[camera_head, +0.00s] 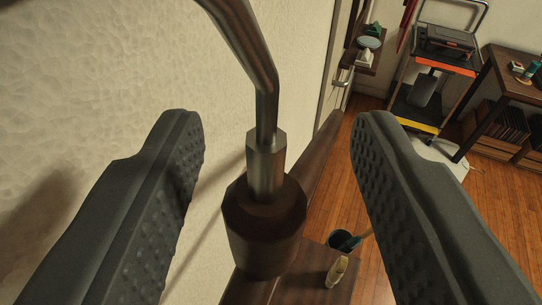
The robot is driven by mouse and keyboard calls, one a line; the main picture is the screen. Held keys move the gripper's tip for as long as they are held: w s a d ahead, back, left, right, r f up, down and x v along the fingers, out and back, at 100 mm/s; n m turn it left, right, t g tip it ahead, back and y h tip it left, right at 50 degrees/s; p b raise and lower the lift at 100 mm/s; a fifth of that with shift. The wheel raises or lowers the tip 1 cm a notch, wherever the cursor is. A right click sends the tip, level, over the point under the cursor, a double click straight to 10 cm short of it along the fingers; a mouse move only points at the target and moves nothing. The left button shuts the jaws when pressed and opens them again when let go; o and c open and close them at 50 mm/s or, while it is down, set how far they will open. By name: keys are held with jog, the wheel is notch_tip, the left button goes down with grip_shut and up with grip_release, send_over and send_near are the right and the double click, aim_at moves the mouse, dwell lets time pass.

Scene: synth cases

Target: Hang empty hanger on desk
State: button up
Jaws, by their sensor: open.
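My gripper (279,125) is open, with one dark padded finger on each side of the picture. Between the fingers stands a bent metal rod (240,38) with a faceted metal collar and a dark brown rounded base (265,228). Neither finger visibly touches it. I cannot tell whether this rod is part of a hanger; no other hanger can be made out. A dark wooden desk or table (512,88) stands at the far right, cut off by the picture edge.
A pale textured wall (90,60) runs close along the left. Below are a dark wooden surface (312,285), a small beige object (337,271) and a dark bucket (342,241). A trolley (421,119) stands farther back. Wooden floor (395,205) shows between.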

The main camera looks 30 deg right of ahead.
jog(key=b+v, duration=0.5)
jog(key=v, duration=0.8)
jog(key=shift+s+a, duration=0.2)
jog(key=shift+s, duration=0.1)
